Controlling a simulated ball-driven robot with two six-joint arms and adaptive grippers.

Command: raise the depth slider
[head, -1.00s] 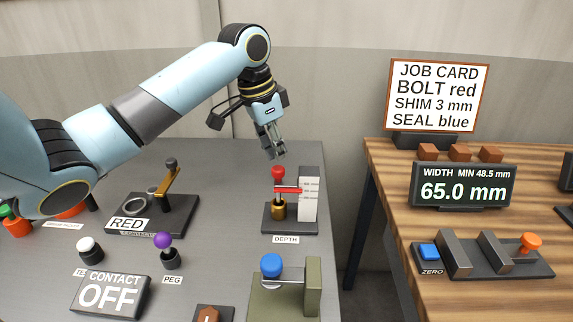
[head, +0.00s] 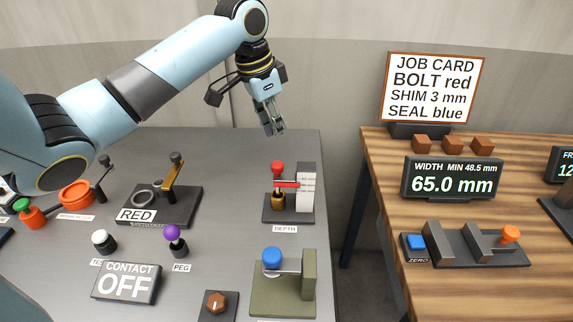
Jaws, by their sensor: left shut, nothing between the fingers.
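The depth slider is a red knob (head: 278,168) on a short post with a red pointer and a brass base, in front of a white upright scale (head: 306,186). It stands on a dark base plate (head: 290,216) labelled DEPTH, near the right edge of the grey table. My left gripper (head: 273,130) is shut and empty. It points down above and slightly behind the red knob, apart from it. My right gripper is not in view.
A blue-knobbed fixture (head: 272,257) stands in front of the slider. A RED selector with a brass lever (head: 173,178) and a purple PEG knob (head: 172,232) are to the left. A wooden table (head: 470,280) stands to the right across a gap.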

